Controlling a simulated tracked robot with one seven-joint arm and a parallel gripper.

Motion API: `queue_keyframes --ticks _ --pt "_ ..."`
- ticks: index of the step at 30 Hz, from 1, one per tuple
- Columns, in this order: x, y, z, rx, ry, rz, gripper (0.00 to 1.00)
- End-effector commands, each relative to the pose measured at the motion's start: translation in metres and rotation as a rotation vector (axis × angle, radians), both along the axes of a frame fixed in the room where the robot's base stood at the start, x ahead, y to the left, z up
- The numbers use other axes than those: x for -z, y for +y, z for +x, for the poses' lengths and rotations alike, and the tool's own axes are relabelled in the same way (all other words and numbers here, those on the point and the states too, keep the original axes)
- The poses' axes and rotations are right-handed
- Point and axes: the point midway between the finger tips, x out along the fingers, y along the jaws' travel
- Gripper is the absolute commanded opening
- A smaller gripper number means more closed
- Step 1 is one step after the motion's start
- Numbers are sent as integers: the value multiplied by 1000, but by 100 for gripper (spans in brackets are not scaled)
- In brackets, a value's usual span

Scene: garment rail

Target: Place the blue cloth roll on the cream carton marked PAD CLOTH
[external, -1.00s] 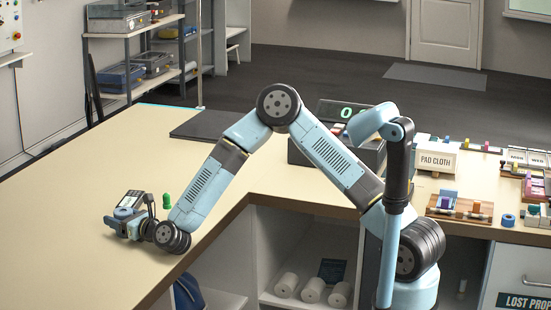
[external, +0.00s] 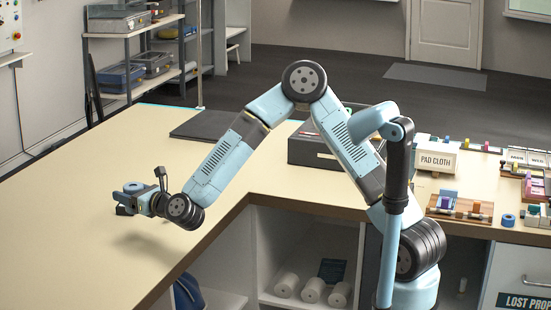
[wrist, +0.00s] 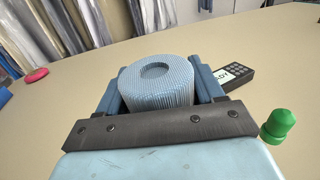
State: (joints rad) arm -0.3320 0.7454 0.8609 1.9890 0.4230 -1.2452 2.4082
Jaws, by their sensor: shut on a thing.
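The blue cloth roll (wrist: 158,88) stands between the two fingers of my gripper (wrist: 157,95) in the wrist view, its round hollow end facing up. My gripper is shut on it. In the external view the roll (external: 133,187) shows as a small blue disc at my gripper (external: 135,198), raised above the left part of the counter with a shadow below. The cream carton marked PAD CLOTH (external: 436,161) stands far to the right on the counter, past my arm.
In the wrist view a green bottle-like piece (wrist: 278,125) stands right of my gripper, and a dark keypad device (wrist: 232,76) lies behind it. A pink-red disc (wrist: 36,75) lies at the left. A dark box (external: 307,152) and wooden racks (external: 460,207) stand towards the right.

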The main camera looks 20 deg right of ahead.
Motion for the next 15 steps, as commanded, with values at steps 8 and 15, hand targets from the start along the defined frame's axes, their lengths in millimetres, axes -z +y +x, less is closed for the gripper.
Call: queue_keyframes --ticks 8,15 --pt "-29 -40 -44 -1 -3 -1 35" --pt "-40 -57 -63 0 -1 1 35"
